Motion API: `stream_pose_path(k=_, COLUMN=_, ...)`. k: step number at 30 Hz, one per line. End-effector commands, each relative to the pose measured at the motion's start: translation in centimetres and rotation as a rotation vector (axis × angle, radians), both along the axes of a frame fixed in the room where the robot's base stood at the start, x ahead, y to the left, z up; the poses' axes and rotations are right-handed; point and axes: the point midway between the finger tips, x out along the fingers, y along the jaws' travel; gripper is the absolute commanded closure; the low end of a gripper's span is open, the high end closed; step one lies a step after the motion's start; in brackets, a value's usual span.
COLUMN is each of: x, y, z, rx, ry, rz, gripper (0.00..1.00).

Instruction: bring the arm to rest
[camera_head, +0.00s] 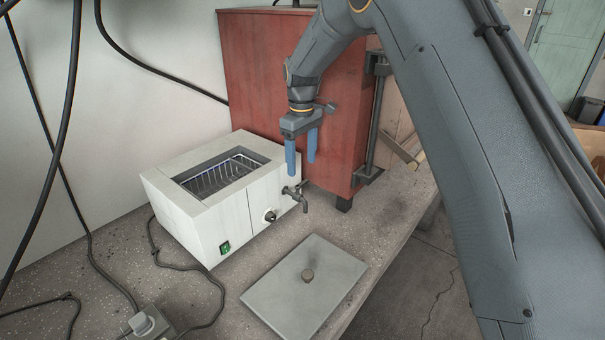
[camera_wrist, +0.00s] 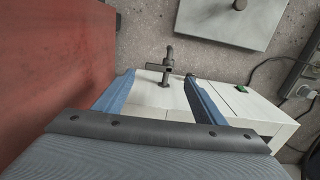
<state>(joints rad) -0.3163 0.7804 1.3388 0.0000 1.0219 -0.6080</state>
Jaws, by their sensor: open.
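My gripper (camera_head: 301,153) is open and empty, its two blue fingers pointing down. In the head view it hangs at the right end of the white water bath, in front of the red cabinet. In the wrist view the open fingers (camera_wrist: 160,92) show on either side of the bath's tap, which lies beyond them. The white water bath (camera_head: 236,222) has an open top with a wire rack (camera_head: 222,175) inside. Its tap (camera_head: 297,194) and a dark knob (camera_head: 270,216) are on the front.
The red cabinet (camera_head: 265,70) stands close behind my gripper. A grey lid (camera_head: 280,290) with a round knob lies flat on the concrete bench (camera_head: 385,215) near its front edge; it also shows in the wrist view (camera_wrist: 215,18). Black cables (camera_head: 75,190) hang and run at the left.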

Motion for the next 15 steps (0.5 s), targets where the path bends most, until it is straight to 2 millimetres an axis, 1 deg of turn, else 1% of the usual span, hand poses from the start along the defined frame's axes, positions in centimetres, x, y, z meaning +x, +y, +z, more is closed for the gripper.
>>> stream_pose_path(k=3, x=0.0, y=0.0, z=1.2, rx=0.001, ry=-0.002, rz=0.000, gripper=0.36)
stream_pose_path(k=6, x=0.0, y=0.0, z=1.7, rx=0.001, ry=-0.001, rz=0.000, gripper=0.36)
stream_pose_path(k=15, x=0.0, y=0.0, z=1.8, rx=0.000, ry=0.000, rz=0.000, gripper=0.36)
